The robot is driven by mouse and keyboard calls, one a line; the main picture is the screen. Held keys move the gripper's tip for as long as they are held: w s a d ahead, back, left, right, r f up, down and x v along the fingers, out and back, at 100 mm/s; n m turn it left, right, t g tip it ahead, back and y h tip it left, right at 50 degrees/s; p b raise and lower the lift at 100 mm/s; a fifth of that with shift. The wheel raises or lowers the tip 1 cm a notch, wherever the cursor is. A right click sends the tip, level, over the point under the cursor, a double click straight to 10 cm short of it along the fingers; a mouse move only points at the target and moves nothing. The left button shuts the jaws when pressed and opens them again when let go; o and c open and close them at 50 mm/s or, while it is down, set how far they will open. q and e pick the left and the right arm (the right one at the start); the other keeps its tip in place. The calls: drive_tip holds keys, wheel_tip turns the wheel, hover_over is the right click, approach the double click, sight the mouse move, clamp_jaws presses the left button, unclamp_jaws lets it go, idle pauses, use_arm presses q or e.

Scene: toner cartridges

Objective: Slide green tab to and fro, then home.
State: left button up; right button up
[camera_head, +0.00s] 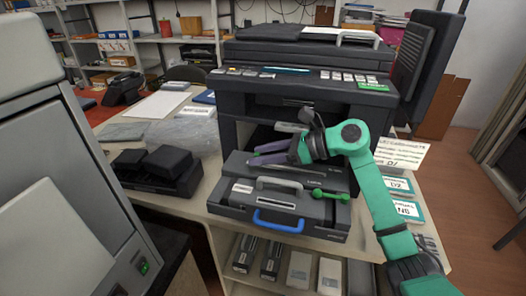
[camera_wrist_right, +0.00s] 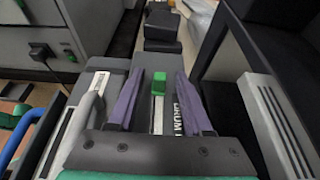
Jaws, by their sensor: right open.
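The green tab (camera_wrist_right: 159,83) is a small block on a pale slot in a dark grey unit (camera_wrist_right: 142,115), with partly covered "DRUM" lettering beside it. My right gripper (camera_wrist_right: 158,74) is open, with one purple finger on each side of the tab. A gap shows on both sides; I cannot tell how low the fingertips are. In the head view my right gripper (camera_head: 252,156) is over the dark unit (camera_head: 318,176) at the printer's open front, and the tab is hidden there. My left gripper is not in view.
The dark printer (camera_head: 300,98) stands behind. In front lies a grey cartridge (camera_head: 243,198) with a blue handle (camera_head: 277,226) and a green lever (camera_head: 328,195). A black stacked part (camera_head: 167,163) is on the left. Labelled boxes (camera_head: 408,211) lie at the right.

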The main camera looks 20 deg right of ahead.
clamp_jaws()
idle(1.4)
